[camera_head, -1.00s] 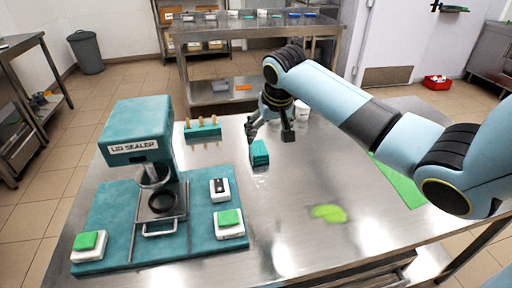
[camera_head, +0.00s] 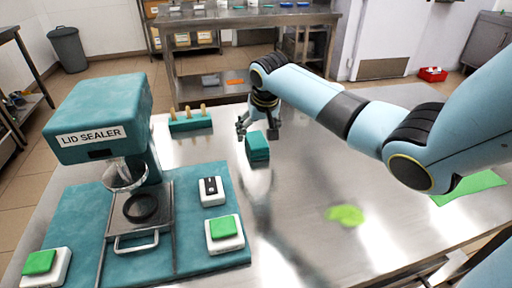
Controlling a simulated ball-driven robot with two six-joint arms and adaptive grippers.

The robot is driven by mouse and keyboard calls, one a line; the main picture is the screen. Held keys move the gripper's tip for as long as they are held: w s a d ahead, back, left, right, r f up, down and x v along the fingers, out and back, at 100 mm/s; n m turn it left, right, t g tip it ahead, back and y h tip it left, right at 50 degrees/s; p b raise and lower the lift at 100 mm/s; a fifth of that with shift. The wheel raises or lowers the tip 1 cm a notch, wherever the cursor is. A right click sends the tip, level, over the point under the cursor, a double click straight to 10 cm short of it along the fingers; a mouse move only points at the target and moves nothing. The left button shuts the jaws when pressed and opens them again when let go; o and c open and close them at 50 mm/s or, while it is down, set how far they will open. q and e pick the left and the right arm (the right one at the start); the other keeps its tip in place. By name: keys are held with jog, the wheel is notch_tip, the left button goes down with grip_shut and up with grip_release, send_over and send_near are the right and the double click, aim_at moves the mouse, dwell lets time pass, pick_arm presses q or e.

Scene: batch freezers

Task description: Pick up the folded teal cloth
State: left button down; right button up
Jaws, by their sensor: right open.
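The folded teal cloth (camera_head: 258,148) lies on the steel table (camera_head: 300,215), right of the lid sealer. My right gripper (camera_head: 258,134) is open at the far side of the cloth, with its fingers spread to the left and right of the cloth's far end. I cannot tell whether the fingers touch it. My left gripper is not in view.
The teal lid sealer (camera_head: 100,118) stands on a teal mat (camera_head: 190,262) at left, with white boxes with green buttons (camera_head: 224,229). A teal rack with wooden handles (camera_head: 190,121) stands behind. A green patch (camera_head: 345,215) lies at right. The front middle is clear.

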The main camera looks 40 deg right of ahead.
aim_at(257, 140)
jog(key=b+x, duration=0.1)
jog(key=x, duration=0.5)
jog(key=shift+w+d+f, duration=0.15)
jog(key=shift+w+f, duration=0.05)
jog(key=shift+f, duration=0.15)
jog(key=shift+f, duration=0.25)
dwell(0.4)
jog(key=c, duration=1.2)
jog(key=shift+c, duration=0.2)
jog(key=shift+r, duration=0.1)
